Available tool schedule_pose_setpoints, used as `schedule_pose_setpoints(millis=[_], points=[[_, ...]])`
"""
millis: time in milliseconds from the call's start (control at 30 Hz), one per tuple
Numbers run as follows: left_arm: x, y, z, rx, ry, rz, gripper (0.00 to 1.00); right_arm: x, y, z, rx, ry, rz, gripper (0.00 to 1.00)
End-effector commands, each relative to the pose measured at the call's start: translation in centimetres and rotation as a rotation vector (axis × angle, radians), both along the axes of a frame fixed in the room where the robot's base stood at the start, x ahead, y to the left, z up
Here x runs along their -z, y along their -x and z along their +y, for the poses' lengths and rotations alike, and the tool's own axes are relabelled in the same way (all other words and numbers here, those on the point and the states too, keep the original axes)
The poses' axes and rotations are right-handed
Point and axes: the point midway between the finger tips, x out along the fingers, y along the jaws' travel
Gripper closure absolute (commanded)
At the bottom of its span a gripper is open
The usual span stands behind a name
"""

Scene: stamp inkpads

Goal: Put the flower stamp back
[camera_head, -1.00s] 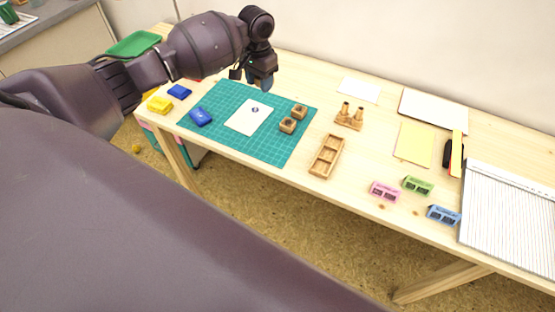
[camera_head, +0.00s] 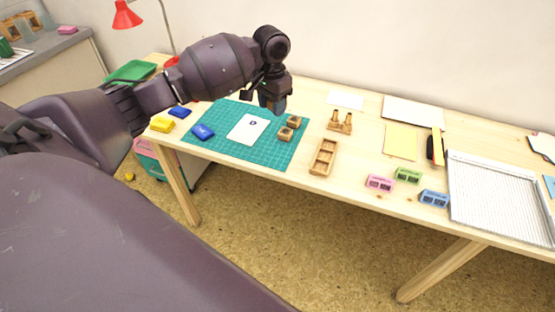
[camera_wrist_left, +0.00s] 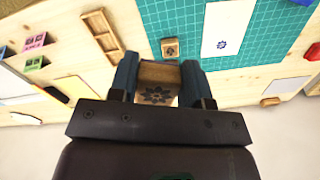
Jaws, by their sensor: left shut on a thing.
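My left gripper (camera_head: 273,106) is over the far right part of the green cutting mat. In the left wrist view it (camera_wrist_left: 160,73) is shut on a wooden block, the flower stamp (camera_wrist_left: 157,93), with a dark flower figure on the face towards the camera. A stamp also shows just beyond the fingers in the wrist view (camera_wrist_left: 169,46). An empty-looking wooden tray with compartments (camera_head: 314,171) lies right of the mat. My right gripper is not in view.
A white card with a blue print (camera_head: 240,134) lies on the mat (camera_head: 262,153). Blue (camera_head: 203,132) and yellow (camera_head: 161,124) inkpads are at the left. Small pink (camera_head: 379,183), green and blue boxes lie farther right.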

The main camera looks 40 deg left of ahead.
Motion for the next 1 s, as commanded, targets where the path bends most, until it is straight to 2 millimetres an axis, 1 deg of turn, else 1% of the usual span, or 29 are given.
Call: schedule_pose_setpoints(millis=[33,300,533,633,700,867,967,1000], points=[[1.0,0.1,0.0,-0.003,0.0,0.005,0.73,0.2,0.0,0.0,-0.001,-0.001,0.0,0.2],[7.0,0.1,0.0,-0.004,0.002,0.008,0.73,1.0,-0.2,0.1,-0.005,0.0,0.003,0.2],[11.7,0.1,0.0,-0.005,0.001,0.007,0.73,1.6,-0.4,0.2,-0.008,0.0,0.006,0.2],[13.0,0.1,0.0,-0.004,0.0,0.005,0.73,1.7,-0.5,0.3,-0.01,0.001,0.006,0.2],[13.6,0.1,0.1,-0.004,-0.001,0.004,0.73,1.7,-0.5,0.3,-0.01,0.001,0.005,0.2],[14.1,0.0,0.1,-0.003,0.0,0.003,0.73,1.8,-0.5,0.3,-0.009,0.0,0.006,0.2],[15.1,0.1,0.0,-0.003,0.001,0.003,0.73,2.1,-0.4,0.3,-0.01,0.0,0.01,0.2],[15.7,0.1,0.0,-0.004,0.0,0.004,0.73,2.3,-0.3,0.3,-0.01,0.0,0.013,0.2]])
